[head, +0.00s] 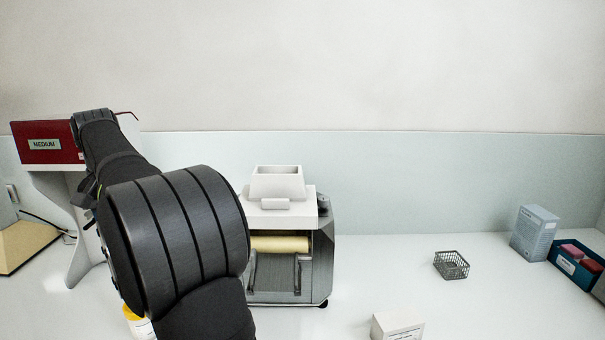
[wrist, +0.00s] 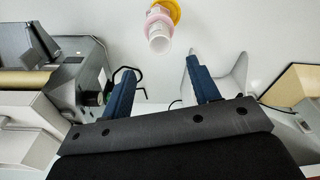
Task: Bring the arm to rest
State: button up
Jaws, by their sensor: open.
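My gripper (wrist: 160,65) shows in the wrist view with its two blue fingers spread apart and nothing between them. In the head view my dark arm reaches up from the bottom, left of centre, and its far end is by the red panel marked MEDIUM (head: 44,144). The fingers cannot be made out in that view.
The mill (head: 265,205) with its cream roller stands right of my arm. A yellow-and-white container (head: 135,316) is partly hidden by my arm; a similar one shows beyond the fingers (wrist: 160,35). A wire basket (head: 452,265), white box (head: 397,326), blue-grey box (head: 535,233) and blue bin (head: 566,264) stand right.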

jog(key=f, duration=0.3)
jog(key=w+f, duration=0.1)
jog(key=f, duration=0.7)
jog(key=shift+w+a, duration=0.15)
jog(key=shift+r, duration=0.1)
notch_tip(320, 180, up, 4)
jog(key=shift+f, duration=0.2)
jog(key=w+d+r, duration=0.2)
jog(key=d+r, duration=0.5)
jog(key=d, duration=0.4)
notch_tip(320, 180, up, 11)
jog(key=d, duration=0.1)
jog(key=w+d+m, duration=0.2)
jog(key=w+d, duration=0.3)
jog(key=d, duration=0.5)
jog(key=w+d+m, duration=0.3)
jog(key=w+d, duration=0.1)
jog(key=d, duration=0.7)
jog(key=shift+w+r+m+h, duration=0.15)
jog(key=shift+w+m+h, duration=0.15)
jog(key=shift+w, duration=0.1)
